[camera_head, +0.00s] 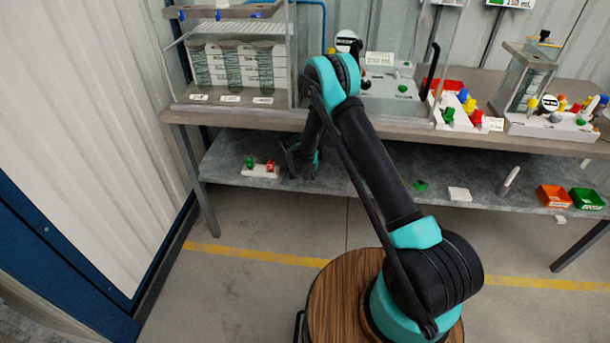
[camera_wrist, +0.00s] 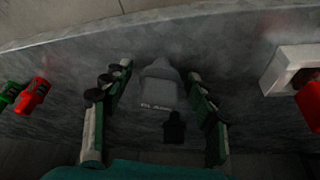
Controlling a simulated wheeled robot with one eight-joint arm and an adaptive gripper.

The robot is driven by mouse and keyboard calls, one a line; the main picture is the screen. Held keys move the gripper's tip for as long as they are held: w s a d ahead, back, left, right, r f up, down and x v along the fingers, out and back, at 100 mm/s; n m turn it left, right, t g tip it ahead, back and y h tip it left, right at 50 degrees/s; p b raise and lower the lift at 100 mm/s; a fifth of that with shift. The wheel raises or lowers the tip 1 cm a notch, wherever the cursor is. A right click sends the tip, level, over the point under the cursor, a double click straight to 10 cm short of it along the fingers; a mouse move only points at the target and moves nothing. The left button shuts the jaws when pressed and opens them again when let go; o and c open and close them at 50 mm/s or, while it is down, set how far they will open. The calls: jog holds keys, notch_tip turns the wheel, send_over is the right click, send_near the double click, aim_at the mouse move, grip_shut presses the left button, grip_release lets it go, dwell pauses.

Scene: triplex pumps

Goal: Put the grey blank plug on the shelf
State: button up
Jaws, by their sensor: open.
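The grey blank plug (camera_wrist: 158,82) stands on the grey lower shelf (camera_head: 350,172) in the wrist view, with the lettering "BLANK" near its lower end. My gripper (camera_wrist: 158,73) is open, one finger on each side of the plug, with gaps visible between plug and fingers. In the head view my gripper (camera_head: 303,162) is down at the lower shelf, under the bench top, and the plug cannot be made out there. The shelf surface also shows in the wrist view (camera_wrist: 235,50).
A white block with green and red parts (camera_head: 260,168) stands left of my gripper. A white holder with a red part (camera_wrist: 297,72) is at the right in the wrist view. The bench top (camera_head: 300,122) overhangs the shelf. Orange (camera_head: 555,197) and green (camera_head: 587,199) bins sit far right.

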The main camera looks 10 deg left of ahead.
jog(key=shift+s+r, duration=0.15)
jog(key=shift+r, duration=0.35)
jog(key=s+a, duration=0.5)
jog(key=s, duration=0.6)
jog(key=shift+r, duration=0.2)
jog(key=s+d+r+n+y, duration=0.1)
jog(key=s+d+r, duration=0.2)
jog(key=d+r, duration=0.75)
jog(key=s+d+r+n, duration=0.1)
jog(key=s+d+r, duration=0.1)
jog(key=d+r, duration=0.9)
jog(key=s+d+r+n, duration=0.1)
jog(key=s+d+r, duration=0.1)
jog(key=s+d, duration=0.2)
jog(key=s+d+r+n, duration=0.1)
jog(key=s+d, duration=0.3)
jog(key=s, duration=0.6)
jog(key=s+d+r, duration=0.3)
jog(key=s+d, duration=0.1)
jog(key=s, duration=0.4)
jog(key=shift+d+r+n+y, duration=0.2)
jog(key=shift+d+n+y, duration=0.1)
jog(key=shift+n+y, duration=0.1)
